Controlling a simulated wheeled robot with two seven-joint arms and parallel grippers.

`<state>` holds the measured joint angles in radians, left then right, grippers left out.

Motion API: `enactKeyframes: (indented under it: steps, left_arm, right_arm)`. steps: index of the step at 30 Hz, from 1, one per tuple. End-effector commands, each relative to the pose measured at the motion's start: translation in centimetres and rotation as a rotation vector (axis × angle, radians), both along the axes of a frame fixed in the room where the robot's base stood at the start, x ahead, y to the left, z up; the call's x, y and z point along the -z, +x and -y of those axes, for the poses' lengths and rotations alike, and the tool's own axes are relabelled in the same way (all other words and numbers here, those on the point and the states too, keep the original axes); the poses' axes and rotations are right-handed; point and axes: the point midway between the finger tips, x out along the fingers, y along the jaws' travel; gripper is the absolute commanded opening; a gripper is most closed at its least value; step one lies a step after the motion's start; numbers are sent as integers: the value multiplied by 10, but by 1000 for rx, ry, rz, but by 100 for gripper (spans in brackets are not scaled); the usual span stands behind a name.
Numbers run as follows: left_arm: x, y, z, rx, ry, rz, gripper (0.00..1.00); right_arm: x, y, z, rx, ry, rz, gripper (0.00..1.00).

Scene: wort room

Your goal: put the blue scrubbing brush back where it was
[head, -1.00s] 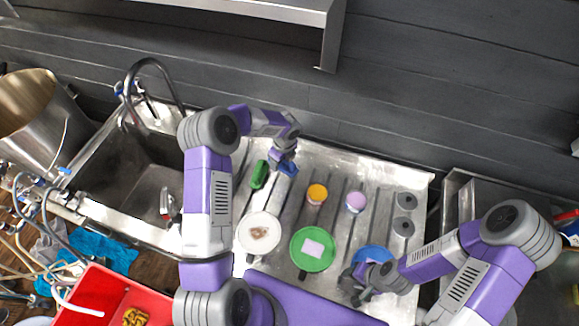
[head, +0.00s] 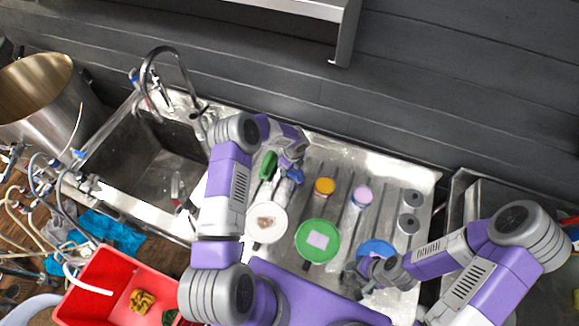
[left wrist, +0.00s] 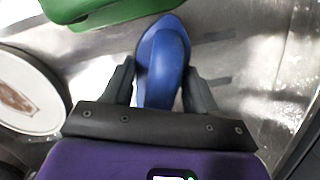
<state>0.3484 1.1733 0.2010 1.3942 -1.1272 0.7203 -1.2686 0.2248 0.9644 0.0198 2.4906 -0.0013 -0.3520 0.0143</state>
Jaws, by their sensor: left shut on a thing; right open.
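The blue scrubbing brush (head: 296,175) is in my left gripper (head: 291,172), over the back of the steel drainboard. In the left wrist view the brush (left wrist: 163,58) is a rounded blue body between the two dark fingers (left wrist: 158,88), which are shut on it. I cannot tell whether it touches the metal. A green brush (head: 268,165) lies just left of it; its edge also shows in the left wrist view (left wrist: 100,10). My right gripper (head: 366,272) is open and empty at the blue plate (head: 376,247), partly covering it.
On the grooved drainboard (head: 400,170) are a white plate with a brown patch (head: 252,222), a green plate with a pink sponge (head: 303,247), an orange-topped jar (head: 325,187), a lilac-topped jar (head: 362,195) and two grey discs. The sink (head: 140,160) is left; a red crate (head: 95,300) is front left.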

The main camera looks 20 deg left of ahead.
Motion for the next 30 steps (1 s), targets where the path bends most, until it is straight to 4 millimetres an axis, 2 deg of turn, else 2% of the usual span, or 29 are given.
enactKeyframes:
  steps: [5,6,10,22,26,30]
  left_arm:
    - [4,0,0,0,0,0,25]
    - [4,0,1,0,-1,-1,62]
    - [3,0,0,0,-1,-1,82]
    - [-2,0,0,0,-1,-1,83]
    - [-22,0,3,1,1,3,83]
    - [-53,-1,7,1,1,4,83]
  right_arm:
    - [6,0,0,0,0,0,43]
    - [5,0,0,0,0,0,43]
    - [4,0,0,0,0,0,43]
    - [-2,0,0,0,0,0,43]
    - [2,0,0,0,0,0,43]
    - [5,0,0,0,0,0,43]
